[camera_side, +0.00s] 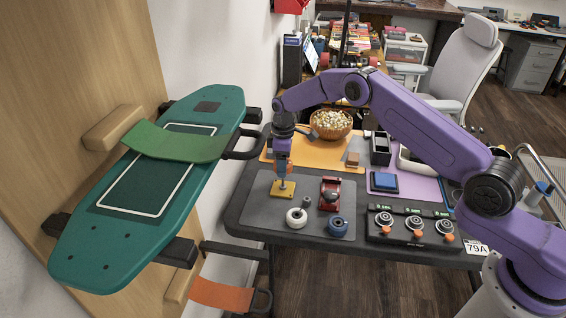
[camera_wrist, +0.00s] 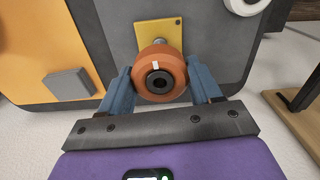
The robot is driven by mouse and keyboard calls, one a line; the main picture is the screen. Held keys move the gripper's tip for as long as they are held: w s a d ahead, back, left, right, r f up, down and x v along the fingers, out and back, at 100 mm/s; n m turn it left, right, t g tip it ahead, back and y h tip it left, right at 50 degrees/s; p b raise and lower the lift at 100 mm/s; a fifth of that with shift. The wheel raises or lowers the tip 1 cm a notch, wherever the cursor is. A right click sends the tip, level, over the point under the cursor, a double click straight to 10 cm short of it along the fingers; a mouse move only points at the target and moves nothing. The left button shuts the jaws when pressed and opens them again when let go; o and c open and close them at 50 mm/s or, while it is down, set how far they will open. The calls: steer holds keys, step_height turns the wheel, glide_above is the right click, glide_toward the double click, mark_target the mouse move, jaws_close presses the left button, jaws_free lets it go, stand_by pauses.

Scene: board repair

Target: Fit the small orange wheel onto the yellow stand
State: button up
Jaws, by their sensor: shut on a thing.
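The small orange wheel (camera_wrist: 160,75) is held between the two blue fingers of my gripper (camera_wrist: 162,88), with its dark hub facing the wrist camera. In the side view the gripper (camera_side: 283,168) points down just above the yellow stand (camera_side: 283,190), which lies on the grey mat. I cannot tell whether the wheel touches the stand.
A control box with knobs (camera_side: 412,228) stands at right. The green skateboard deck (camera_side: 150,190) hangs on the left wall.

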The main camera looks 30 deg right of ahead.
mark_target(283, 186)
stand_by(0.5)
steer(key=shift+f, duration=2.7)
steer(key=shift+f, duration=0.6)
steer(key=o, duration=0.8)
steer(key=shift+o, duration=0.2)
steer(key=shift+r, duration=0.1)
steer(key=shift+r, duration=5.4)
